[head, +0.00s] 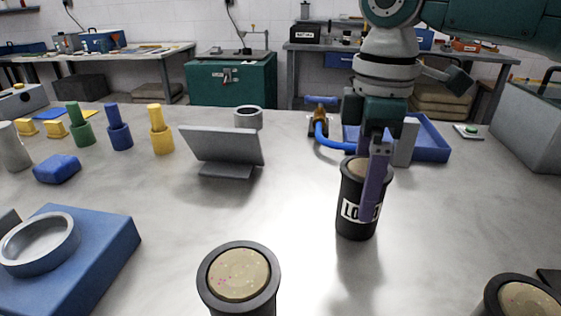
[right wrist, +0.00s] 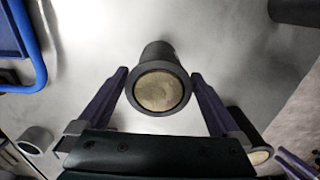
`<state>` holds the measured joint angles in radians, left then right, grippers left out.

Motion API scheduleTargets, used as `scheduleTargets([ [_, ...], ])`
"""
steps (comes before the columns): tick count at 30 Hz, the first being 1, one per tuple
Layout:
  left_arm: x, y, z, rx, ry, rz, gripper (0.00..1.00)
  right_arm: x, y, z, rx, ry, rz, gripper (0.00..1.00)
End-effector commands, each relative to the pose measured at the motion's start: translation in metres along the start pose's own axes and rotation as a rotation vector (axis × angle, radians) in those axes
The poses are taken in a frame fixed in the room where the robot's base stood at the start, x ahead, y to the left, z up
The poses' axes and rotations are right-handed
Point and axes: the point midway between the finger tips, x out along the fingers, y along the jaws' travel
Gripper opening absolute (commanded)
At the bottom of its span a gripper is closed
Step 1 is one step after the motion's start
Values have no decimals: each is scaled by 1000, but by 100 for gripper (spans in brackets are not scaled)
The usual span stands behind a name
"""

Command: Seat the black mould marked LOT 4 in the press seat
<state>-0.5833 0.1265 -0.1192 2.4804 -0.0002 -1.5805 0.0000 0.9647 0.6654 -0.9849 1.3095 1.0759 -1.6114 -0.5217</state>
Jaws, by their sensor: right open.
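A black cylindrical mould (head: 352,222) with a tan top and a white label stands upright on the grey table. Its label shows "LO"; the rest is covered by a finger of mine. My right gripper (head: 374,200) points down over this mould. In the right wrist view my right gripper (right wrist: 160,76) is open, with one purple finger on each side of the mould (right wrist: 160,92). I cannot tell whether the fingers touch it. A blue block (head: 98,262) bearing a grey ring (head: 62,256), which may be the press seat, lies at the front left.
Two more dark, tan-topped moulds stand at the front: one at centre (head: 238,275), one at right (head: 522,300). A grey tilted panel (head: 222,145), a grey ring (head: 248,118) and a blue tray (head: 430,140) stand farther back. Coloured pegs stand at left.

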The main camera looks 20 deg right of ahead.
Motion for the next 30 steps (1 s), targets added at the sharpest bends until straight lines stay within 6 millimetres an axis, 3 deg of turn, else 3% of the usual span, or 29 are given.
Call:
scheduleTargets([
  [3,1,0,0,-1,1,0,50,10,0,0,0,-2,1,100],
  [10,1,2,-1,-6,4,5,50,11,0,0,-1,-1,1,99],
  [30,1,2,-2,-8,5,7,50,10,0,0,-1,0,1,24],
])
